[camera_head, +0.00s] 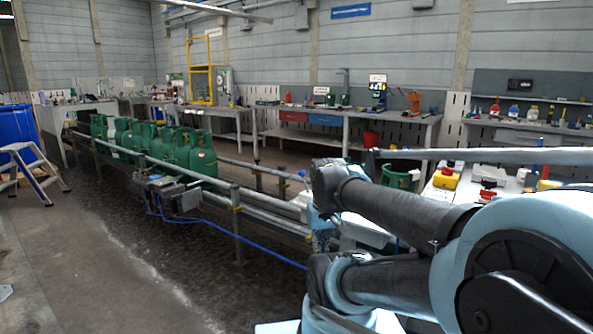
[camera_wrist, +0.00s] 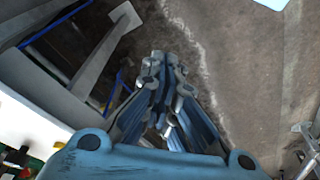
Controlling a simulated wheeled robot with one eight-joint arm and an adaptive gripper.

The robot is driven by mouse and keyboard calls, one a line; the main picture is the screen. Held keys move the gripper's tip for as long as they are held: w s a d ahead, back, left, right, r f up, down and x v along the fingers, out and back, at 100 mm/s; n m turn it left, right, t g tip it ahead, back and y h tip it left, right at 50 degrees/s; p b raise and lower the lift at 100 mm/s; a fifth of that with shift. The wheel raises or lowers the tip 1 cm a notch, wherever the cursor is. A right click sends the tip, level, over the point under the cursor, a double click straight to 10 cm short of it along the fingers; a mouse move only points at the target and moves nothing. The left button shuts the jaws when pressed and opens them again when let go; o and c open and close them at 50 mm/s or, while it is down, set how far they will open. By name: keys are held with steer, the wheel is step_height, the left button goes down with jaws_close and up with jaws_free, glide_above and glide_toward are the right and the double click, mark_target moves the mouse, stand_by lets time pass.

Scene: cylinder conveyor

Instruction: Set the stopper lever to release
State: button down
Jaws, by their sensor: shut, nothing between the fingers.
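A grey mechanism (camera_head: 176,194) sits at the near rail of the conveyor in the head view, with blue hose running from it. It looks like the stopper unit, but I cannot make out the lever or its setting. Green gas cylinders (camera_head: 200,155) stand in a row on the conveyor just behind and left of it. My gripper (camera_wrist: 165,72) shows in the wrist view with its fingers together and empty, above the dark floor. It is apart from the mechanism. In the head view my arm covers the right foreground and the fingertips cannot be made out.
The conveyor's metal rail (camera_head: 285,218) runs diagonally between my arm and the mechanism.

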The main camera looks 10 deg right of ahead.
steer(key=w+a+r+n, duration=0.1)
steer(key=w+r+n, duration=0.1)
steer(key=w+r, duration=0.5)
steer(key=w+a+r+n, duration=0.1)
steer(key=w+r, duration=0.6)
steer(key=w, duration=1.2)
steer(key=w+r+n+y, duration=0.1)
steer(key=w+r+n, duration=0.2)
steer(key=w+r, duration=0.4)
steer(key=w, duration=0.6)
steer(key=shift+w+a+r+n, duration=0.4)
step_height(320, 180, down, 9)
steer(key=s+d, duration=0.1)
steer(key=shift+s+d, duration=0.2)
steer(key=shift+s, duration=0.1)
steer(key=shift+s, duration=0.1)
